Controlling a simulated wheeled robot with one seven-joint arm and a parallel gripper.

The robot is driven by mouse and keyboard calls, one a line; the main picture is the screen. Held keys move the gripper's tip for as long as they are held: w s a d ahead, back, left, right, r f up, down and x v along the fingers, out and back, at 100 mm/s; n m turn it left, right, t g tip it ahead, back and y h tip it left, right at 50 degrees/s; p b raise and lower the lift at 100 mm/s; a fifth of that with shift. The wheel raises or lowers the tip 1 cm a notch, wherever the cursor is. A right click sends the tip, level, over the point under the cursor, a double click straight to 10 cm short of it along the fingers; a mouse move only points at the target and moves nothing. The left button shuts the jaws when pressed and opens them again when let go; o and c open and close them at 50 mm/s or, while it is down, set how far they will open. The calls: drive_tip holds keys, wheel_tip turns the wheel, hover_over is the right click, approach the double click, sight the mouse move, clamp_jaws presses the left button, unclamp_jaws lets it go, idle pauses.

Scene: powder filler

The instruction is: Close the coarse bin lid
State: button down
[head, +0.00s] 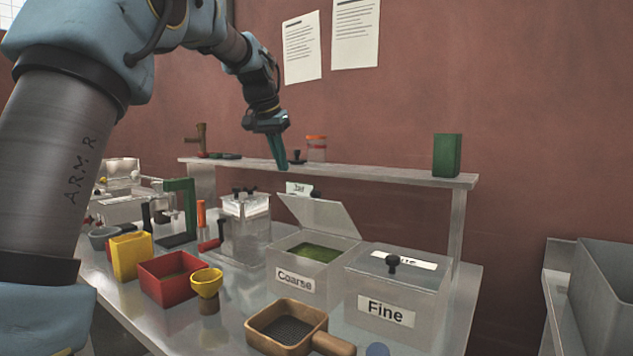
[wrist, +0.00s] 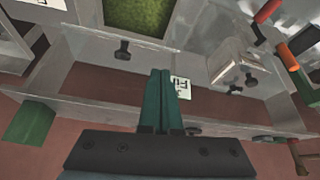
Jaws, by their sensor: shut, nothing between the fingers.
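The coarse bin (head: 293,286) is a clear box with a "Coarse" label and green powder (head: 315,252) inside. Its clear lid (head: 318,214) stands open, tilted up at the back edge, with a black knob (head: 316,194) showing at its upper edge. My gripper (head: 282,166) is shut and empty, above and behind the raised lid, near the shelf. In the wrist view my teal fingers (wrist: 163,75) are together, with the green powder (wrist: 138,16) and the lid knob (wrist: 123,50) beyond them. A white label is partly hidden by the fingers.
The fine bin (head: 395,302), lid closed, stands right of the coarse bin. A clear lidded container (head: 246,235) stands left. A metal shelf (head: 390,174) runs behind, carrying a green block (head: 447,155) and a jar (head: 316,150). A wooden scoop (head: 285,328) lies in front.

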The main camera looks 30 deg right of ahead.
wheel_tip(320, 180, up, 6)
drive_tip(key=m+h, duration=0.1)
drive_tip(key=m, duration=0.1)
hover_over(316, 191)
drive_tip(key=shift+w+d+f+p, duration=0.2)
drive_tip(key=shift+f+p, duration=0.15)
drive_tip(key=shift+f, duration=1.55)
drive_tip(key=shift+w+d+f+p, duration=0.1)
drive_tip(key=shift+w+f+p, duration=0.25)
drive_tip(key=shift+f, duration=1.6)
drive_tip(key=shift+w+d+f+p, duration=0.1)
drive_tip(key=shift+f+p, duration=0.3)
drive_tip(key=shift+f, duration=1.5)
drive_tip(key=shift+a+f+b, duration=0.1)
drive_tip(key=shift+f+b, duration=0.05)
drive_tip(key=shift+b, duration=0.25)
drive_tip(key=shift+s+a+f+h+b, duration=0.2)
drive_tip(key=shift+a+h+b, duration=0.15)
drive_tip(key=shift+b, duration=0.6)
